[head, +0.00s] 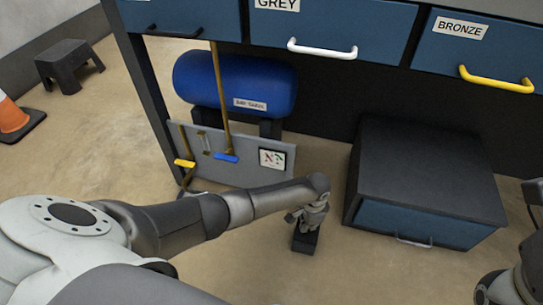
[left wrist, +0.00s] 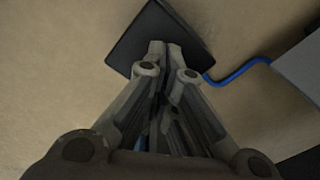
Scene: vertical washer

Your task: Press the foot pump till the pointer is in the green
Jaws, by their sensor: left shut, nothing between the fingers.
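The foot pump (head: 304,243) is a small black pedal on the floor, under my left gripper. In the left wrist view it is a dark plate (left wrist: 150,35) with a blue hose (left wrist: 238,72) leading off right. My left gripper (head: 303,226) is shut and empty, pointing down, its fingertips (left wrist: 166,48) over the pedal. I cannot tell whether they touch it or how far it is pressed. The gauge (head: 271,158) is a small white square with red and green marks on the grey panel (head: 218,169); its pointer is too small to read.
A blue tank (head: 236,83) sits behind the panel, which also carries yellow and blue handles. A black cabinet with a blue drawer (head: 425,222) stands right of the pump. Labelled drawers (head: 330,31) hang above. A stool (head: 68,65) and cone (head: 12,117) stand far left.

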